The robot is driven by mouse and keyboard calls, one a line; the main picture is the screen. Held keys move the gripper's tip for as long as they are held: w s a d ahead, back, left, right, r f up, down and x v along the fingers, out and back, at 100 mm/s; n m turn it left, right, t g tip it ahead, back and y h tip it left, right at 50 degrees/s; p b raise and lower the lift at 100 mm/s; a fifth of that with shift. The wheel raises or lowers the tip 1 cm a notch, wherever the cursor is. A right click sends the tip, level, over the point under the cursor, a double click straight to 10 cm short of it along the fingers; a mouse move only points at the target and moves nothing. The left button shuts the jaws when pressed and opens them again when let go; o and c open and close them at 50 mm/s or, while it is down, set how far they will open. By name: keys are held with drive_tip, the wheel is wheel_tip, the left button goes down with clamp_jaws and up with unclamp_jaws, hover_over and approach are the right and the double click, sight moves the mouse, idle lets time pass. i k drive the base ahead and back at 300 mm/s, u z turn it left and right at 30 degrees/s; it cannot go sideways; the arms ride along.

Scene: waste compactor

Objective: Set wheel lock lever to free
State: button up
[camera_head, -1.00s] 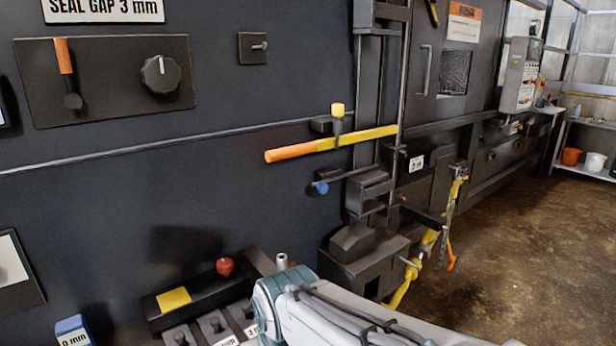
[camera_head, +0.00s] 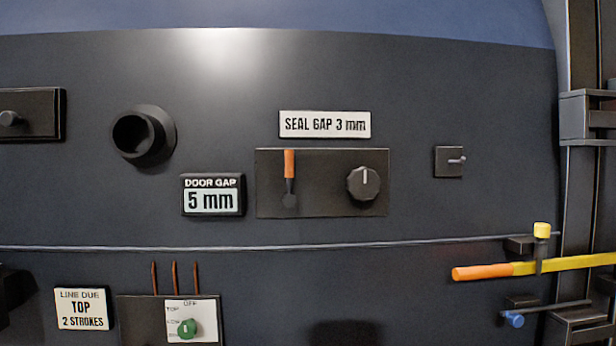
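No label in view reads wheel lock, so I cannot tell for certain which lever it is. A small lever with an orange grip (camera_head: 290,164) stands upright on a dark panel (camera_head: 328,207), left of a black knob (camera_head: 363,184). A long yellow bar with an orange end (camera_head: 482,272) lies nearly level at the right, with a yellow-capped pin (camera_head: 541,230) standing at it. A blue-tipped rod (camera_head: 515,320) is below the bar. My gripper is not in view.
The dark wall carries a round black socket (camera_head: 138,136), a door gap display reading 5 mm (camera_head: 212,195) and a seal gap 3 mm sign (camera_head: 325,125). Below are a line due sign (camera_head: 82,308) and a green selector (camera_head: 187,328). A thin rail (camera_head: 200,248) crosses the wall.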

sight(289, 199)
drive_tip(key=u, duration=0.05)
drive_tip(key=k, duration=0.5)
drive_tip(key=u, duration=1.15)
drive_tip(key=i, duration=0.8)
drive_tip(key=z, duration=1.45)
